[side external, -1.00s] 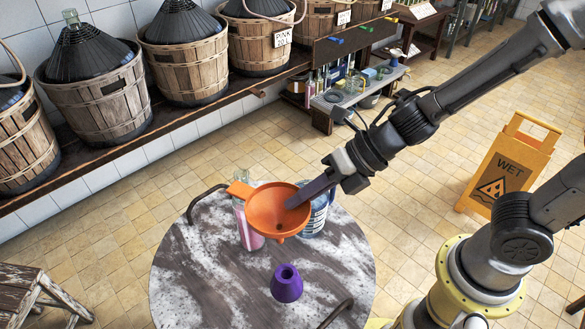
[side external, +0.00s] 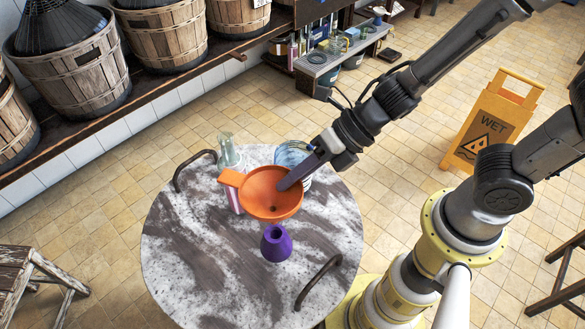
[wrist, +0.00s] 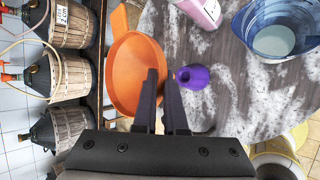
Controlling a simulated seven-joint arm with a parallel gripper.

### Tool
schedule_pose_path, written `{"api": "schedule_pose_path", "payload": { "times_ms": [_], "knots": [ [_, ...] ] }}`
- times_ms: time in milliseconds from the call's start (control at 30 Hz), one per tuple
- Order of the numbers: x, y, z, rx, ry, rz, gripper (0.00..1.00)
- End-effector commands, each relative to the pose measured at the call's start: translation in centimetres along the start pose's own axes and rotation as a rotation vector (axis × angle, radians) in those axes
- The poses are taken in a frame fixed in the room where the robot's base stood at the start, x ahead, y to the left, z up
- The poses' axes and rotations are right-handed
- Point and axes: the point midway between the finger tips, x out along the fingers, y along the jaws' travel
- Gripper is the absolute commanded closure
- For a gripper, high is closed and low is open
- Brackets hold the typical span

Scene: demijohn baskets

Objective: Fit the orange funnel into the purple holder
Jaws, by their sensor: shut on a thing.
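The orange funnel (side external: 262,186) has a wide bowl and a tab handle; it also shows in the wrist view (wrist: 135,70). My gripper (side external: 284,186) is shut on the rim of its bowl and holds it above the table. The bowl hides most of the spout. The purple holder (side external: 276,246) stands upright on the table with its hole facing up, just below the funnel in the side view. In the wrist view the holder (wrist: 194,77) is right of my fingers (wrist: 162,76), apart from the funnel.
The round marbled table (side external: 200,265) has two dark handles. A clear bottle with pink contents (wrist: 205,12) and a blue jug (wrist: 278,32) stand near the funnel on the table. The table's front is clear. Basketed demijohns (side external: 75,65) line a shelf behind.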

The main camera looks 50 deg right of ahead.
Motion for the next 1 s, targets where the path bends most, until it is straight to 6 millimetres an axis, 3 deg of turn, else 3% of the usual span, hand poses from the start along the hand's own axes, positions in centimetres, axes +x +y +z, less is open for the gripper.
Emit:
{"api": "schedule_pose_path", "payload": {
  "times_ms": [400, 1000],
  "knots": [
    [2.3, -2.1, -1.0, 0.001, -0.001, 0.000, 1.00],
    [2.7, -2.5, -1.1, 0.000, -0.002, 0.000, 1.00]
  ]
}}
